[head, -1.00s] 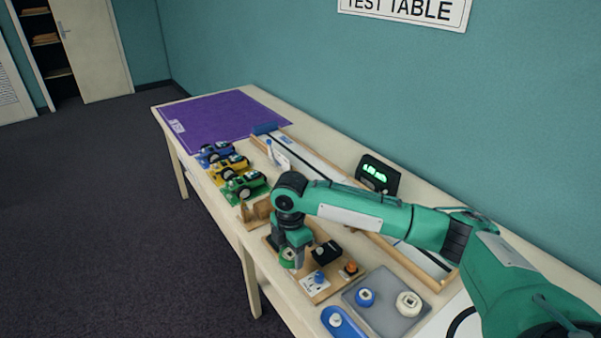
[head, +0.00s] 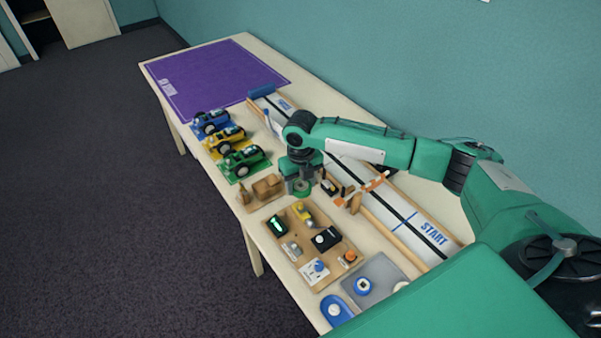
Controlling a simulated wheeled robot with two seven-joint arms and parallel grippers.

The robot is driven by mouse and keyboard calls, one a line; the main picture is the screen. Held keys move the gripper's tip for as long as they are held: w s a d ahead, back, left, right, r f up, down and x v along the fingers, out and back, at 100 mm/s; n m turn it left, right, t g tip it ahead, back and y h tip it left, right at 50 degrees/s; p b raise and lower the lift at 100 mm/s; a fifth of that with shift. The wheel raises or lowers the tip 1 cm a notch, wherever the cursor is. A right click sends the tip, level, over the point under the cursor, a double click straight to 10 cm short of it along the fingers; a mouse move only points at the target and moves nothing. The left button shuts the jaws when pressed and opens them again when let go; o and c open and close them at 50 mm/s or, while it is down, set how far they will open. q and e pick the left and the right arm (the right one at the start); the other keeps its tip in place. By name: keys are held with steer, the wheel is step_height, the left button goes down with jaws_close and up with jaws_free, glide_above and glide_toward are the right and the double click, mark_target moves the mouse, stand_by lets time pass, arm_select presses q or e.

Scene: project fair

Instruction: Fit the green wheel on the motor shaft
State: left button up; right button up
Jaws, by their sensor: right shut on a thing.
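My right gripper (head: 302,186) points down over the table and is shut on the green wheel (head: 301,193), which shows just below the fingers. The wheel is just beyond the far edge of a wooden board (head: 337,272) in the picture. A small yellow part (head: 304,211), which looks like the motor, sits at the far end of that board, close to the wheel. Its shaft is too small to make out, and I cannot tell whether wheel and motor touch. My left gripper is not in view.
The board also carries a dark box with a green display (head: 278,224) and a black block (head: 325,239). Green (head: 243,161), yellow and blue cars stand left. A track (head: 408,230) runs behind.

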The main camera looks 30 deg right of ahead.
mark_target(301, 204)
steer(key=shift+f+b, duration=1.25)
steer(key=shift+b, duration=0.15)
steer(key=shift+f+b, duration=0.8)
steer(key=shift+b, duration=0.15)
steer(key=shift+f, duration=0.65)
steer(key=shift+p, duration=0.95)
steer(key=shift+f, duration=0.3)
steer(key=shift+f, duration=1.2)
